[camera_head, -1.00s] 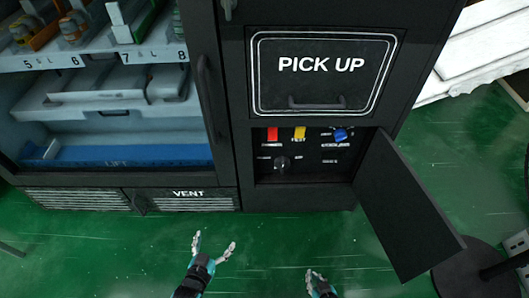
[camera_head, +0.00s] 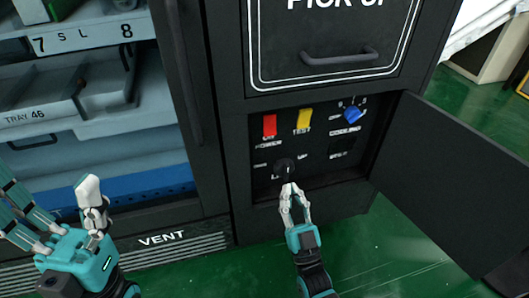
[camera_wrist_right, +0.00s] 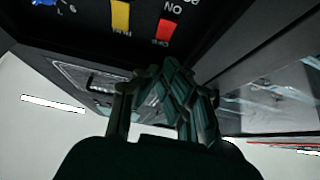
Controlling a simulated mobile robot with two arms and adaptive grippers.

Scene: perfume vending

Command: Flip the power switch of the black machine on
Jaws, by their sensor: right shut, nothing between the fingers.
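The red power switch (camera_head: 269,126) is in the recessed panel of the black machine (camera_head: 225,110), above the word POWER. It also shows in the wrist view (camera_wrist_right: 168,30), between ON and OFF labels; I cannot tell which way it is flipped. My right gripper (camera_head: 289,190) is shut and empty, its tips just below the dark knob at the panel's lower middle. It is below the red switch and apart from it; I cannot tell if it touches the knob. My left gripper (camera_head: 62,215) is open and empty, low at the left, before the machine's glass front.
A yellow TEST switch (camera_head: 303,121) and a blue COOLING dial (camera_head: 352,114) sit right of the red switch. The dark knob (camera_head: 284,167) sticks out below. The panel door (camera_head: 450,180) stands open to the right. The PICK UP hatch (camera_head: 335,45) is above.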

